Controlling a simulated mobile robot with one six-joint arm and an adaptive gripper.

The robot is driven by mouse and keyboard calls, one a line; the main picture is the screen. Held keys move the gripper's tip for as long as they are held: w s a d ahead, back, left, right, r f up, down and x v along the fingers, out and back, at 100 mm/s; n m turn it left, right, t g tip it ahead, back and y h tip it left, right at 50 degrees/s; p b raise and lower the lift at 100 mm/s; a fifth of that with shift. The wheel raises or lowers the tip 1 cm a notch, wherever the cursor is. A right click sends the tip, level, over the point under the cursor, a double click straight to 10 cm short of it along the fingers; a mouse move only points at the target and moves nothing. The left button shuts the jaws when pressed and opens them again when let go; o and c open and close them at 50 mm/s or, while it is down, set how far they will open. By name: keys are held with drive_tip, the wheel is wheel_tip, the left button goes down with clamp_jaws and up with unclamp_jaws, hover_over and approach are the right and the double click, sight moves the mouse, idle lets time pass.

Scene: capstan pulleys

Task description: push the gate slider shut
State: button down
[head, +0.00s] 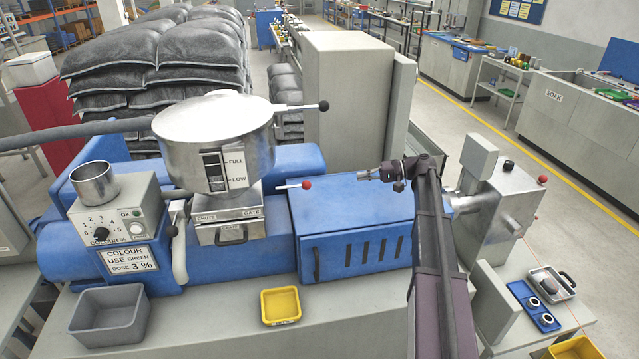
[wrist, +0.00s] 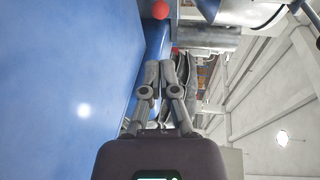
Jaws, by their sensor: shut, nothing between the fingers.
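The gate slider is a thin metal rod with a red knob (head: 306,185). It sticks out to the right from the chute block (head: 228,214) labelled CHUTE and GATE, under the steel hopper (head: 215,130). A good length of rod shows between block and knob. My gripper (head: 362,175) is shut and empty, to the right of the knob and apart from it, above the blue housing. In the wrist view my gripper's fingers (wrist: 160,68) lie together, and a red ball (wrist: 160,9), seemingly the knob, shows beyond the tips at the top edge.
The blue housing (head: 350,205) lies below my gripper; its flat side fills the left of the wrist view. A black-tipped lever (head: 323,106) sticks out from the hopper higher up. A yellow tray (head: 281,306) and a grey bin (head: 110,315) stand in front.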

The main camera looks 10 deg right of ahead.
drive_tip(key=b, duration=0.3)
approach(293, 187)
drive_tip(key=shift+w+a+f, duration=0.7)
drive_tip(key=shift+w+a, duration=0.1)
drive_tip(key=shift+a, duration=0.15)
